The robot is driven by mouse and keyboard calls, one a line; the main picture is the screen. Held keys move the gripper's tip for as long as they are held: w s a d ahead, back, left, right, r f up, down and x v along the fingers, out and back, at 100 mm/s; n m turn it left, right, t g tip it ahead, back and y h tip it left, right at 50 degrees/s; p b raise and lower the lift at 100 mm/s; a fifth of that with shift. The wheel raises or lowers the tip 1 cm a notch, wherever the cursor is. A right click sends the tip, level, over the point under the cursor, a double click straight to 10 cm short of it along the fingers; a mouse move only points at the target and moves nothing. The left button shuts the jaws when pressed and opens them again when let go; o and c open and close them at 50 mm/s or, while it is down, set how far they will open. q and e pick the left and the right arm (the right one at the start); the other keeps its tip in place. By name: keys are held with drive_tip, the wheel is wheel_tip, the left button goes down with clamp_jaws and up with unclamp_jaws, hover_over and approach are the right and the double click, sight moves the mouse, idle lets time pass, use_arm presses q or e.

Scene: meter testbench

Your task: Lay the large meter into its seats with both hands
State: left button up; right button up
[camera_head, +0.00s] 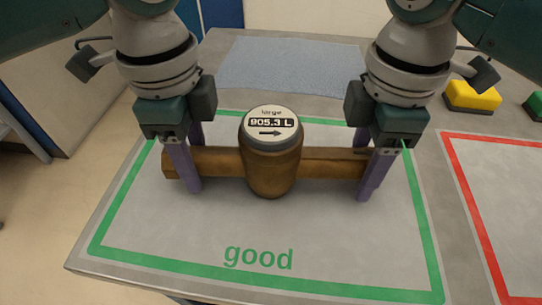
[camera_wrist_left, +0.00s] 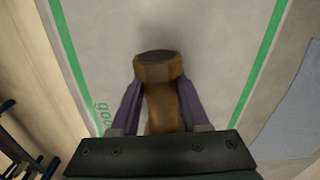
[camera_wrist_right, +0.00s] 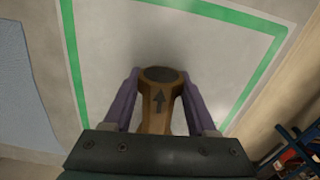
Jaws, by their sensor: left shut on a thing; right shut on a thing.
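The large meter (camera_head: 270,165) has a brown body with a pipe to each side and a round white dial reading "905.3 L" with an arrow. It is over the green-outlined area marked "good" (camera_head: 258,257). My left gripper (camera_head: 188,178) is shut on its left pipe end, which also shows in the left wrist view (camera_wrist_left: 160,72). My right gripper (camera_head: 370,178) is shut on its right pipe end, seen in the right wrist view (camera_wrist_right: 160,82). I cannot tell whether the meter touches the surface. No seats are clearly visible.
A red-outlined area (camera_head: 480,220) lies to the right on the table. A blue-grey mat (camera_head: 290,66) lies behind the meter. A yellow block (camera_head: 472,97) and a green block (camera_head: 536,105) stand at the back right. The front of the green area is clear.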

sight(369, 153)
use_arm(q)
clamp_jaws()
use_arm(e)
clamp_jaws()
use_arm(q)
drive_tip(key=shift+r, duration=0.15)
use_arm(e)
drive_tip(key=shift+r, duration=0.15)
